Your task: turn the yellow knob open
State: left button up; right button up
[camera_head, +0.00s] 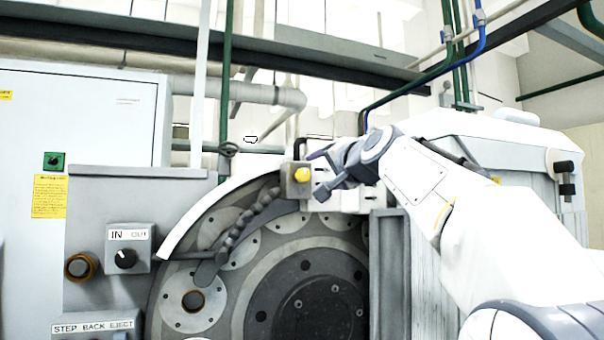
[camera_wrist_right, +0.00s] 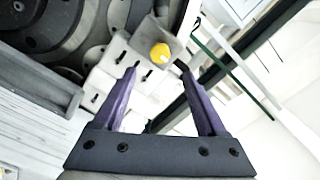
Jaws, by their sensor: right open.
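The yellow knob (camera_head: 302,174) sits on a small grey block (camera_head: 292,190) above the grinder's round disc. In the right wrist view the knob (camera_wrist_right: 160,53) shows just beyond my fingertips, a little nearer the right finger. My right gripper (camera_wrist_right: 157,66) is open, with its two purple-grey fingers apart and nothing between them that I can see. In the head view my right gripper (camera_head: 320,172) comes in from the right and is close beside the knob. I cannot tell whether a finger touches the knob. My left gripper is not in view.
The large round grinder disc (camera_head: 306,290) fills the lower middle. A segmented dark hose (camera_head: 240,225) curves down from the knob block. An IN/OUT switch box (camera_head: 128,250) and a grey cabinet are on the left. A white ribbed housing (camera_head: 500,150) stands behind my right arm.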

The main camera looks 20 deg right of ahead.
aim_at(305, 175)
jog(key=w+p, duration=0.1)
jog(key=w, duration=0.1)
jog(key=w+p, duration=0.1)
jog(key=w, duration=0.2)
jog(key=w+p, duration=0.2)
jog(key=w, duration=0.1)
jog(key=shift+w+a, duration=0.25)
jog(key=shift+w, duration=0.4)
jog(key=shift+c, duration=0.3)
grip_shut()
